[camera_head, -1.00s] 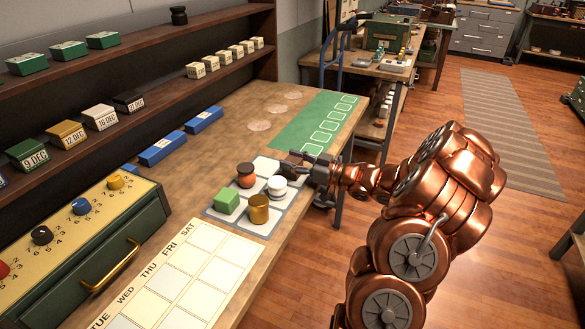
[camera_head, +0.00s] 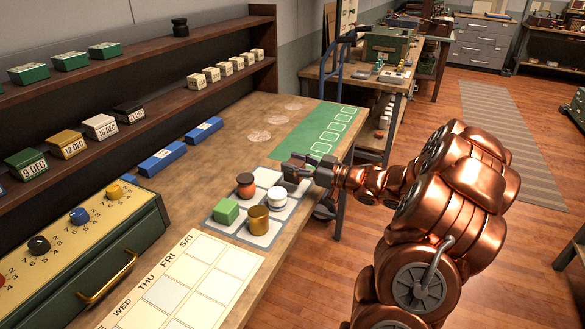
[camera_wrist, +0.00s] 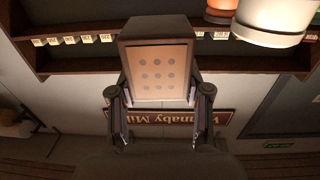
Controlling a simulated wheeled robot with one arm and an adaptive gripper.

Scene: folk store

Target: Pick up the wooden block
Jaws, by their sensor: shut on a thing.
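The wooden block (camera_wrist: 158,72) shows in the wrist view as a pale tan face with rows of dark dots and a darker edge. It sits between the two fingers of my gripper (camera_wrist: 158,96), which are shut on it. In the head view my gripper (camera_head: 298,170) is over the far right corner of a grey tray. The block is small and hard to make out there, and I cannot tell its exact height above the tray.
The grey tray (camera_head: 234,228) holds a green cube (camera_head: 226,212), a brass cylinder (camera_head: 259,220), a white round piece (camera_head: 277,196) and an orange, dark-topped piece (camera_head: 245,186). A green mat (camera_head: 300,133) with outlined squares lies beyond. A calendar sheet (camera_head: 190,285) lies nearer.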

